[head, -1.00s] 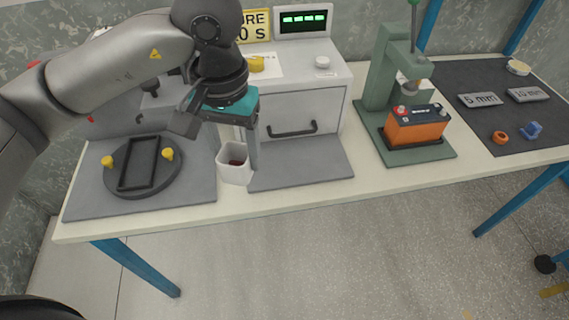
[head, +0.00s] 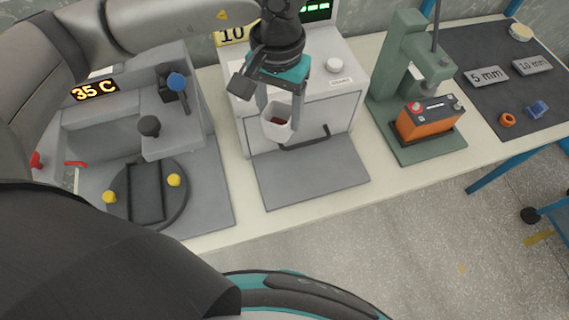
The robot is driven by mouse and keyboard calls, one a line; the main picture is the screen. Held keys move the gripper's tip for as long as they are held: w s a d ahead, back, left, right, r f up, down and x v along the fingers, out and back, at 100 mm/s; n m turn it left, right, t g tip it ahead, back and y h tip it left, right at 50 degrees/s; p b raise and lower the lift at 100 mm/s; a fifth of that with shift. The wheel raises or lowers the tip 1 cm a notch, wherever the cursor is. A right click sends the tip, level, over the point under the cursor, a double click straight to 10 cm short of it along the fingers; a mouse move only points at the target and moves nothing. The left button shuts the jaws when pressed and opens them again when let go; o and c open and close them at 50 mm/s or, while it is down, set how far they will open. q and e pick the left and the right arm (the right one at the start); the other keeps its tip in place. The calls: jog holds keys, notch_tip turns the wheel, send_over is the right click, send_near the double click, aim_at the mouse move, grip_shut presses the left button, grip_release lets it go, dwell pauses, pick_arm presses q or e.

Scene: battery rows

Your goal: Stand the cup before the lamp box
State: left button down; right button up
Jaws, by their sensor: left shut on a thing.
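The lamp box is pale grey, with a dark bar handle (head: 305,140), a sign reading 10 and a green-lit display partly cut off by the top edge. A bare grey plate (head: 315,178) lies before it. My right gripper is not in view.
Left stands a grey machine with a 35 C display (head: 95,91) and a round dark fixture with yellow knobs (head: 174,180). Right stands a green press (head: 395,90) with an orange battery (head: 428,122). The dark mat (head: 490,100) beyond holds small parts.

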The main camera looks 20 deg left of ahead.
pick_arm(q)
jog(key=shift+s+d+r+p, duration=0.15)
jog(key=shift+d+r+p, duration=0.3)
jog(key=shift+d+p, duration=0.35)
jog(key=shift+d+f+m, duration=0.1)
jog(key=shift+d+m, duration=0.05)
jog(key=shift+m, duration=0.15)
notch_tip(320, 180, down, 16)
jog(key=shift+f, duration=0.2)
notch_tip(320, 180, down, 4)
jog(key=shift+r, duration=0.15)
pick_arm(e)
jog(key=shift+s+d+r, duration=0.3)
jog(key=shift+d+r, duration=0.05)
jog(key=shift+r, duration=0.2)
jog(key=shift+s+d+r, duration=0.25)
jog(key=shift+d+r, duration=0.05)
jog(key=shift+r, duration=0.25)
pick_arm(q)
jog(key=shift+b, duration=0.4)
jog(key=c, duration=0.6)
grip_release()
jog(key=shift+f, duration=0.25)
jog(key=o, duration=0.5)
jog(key=shift+r, duration=0.1)
jog(key=shift+c, duration=0.2)
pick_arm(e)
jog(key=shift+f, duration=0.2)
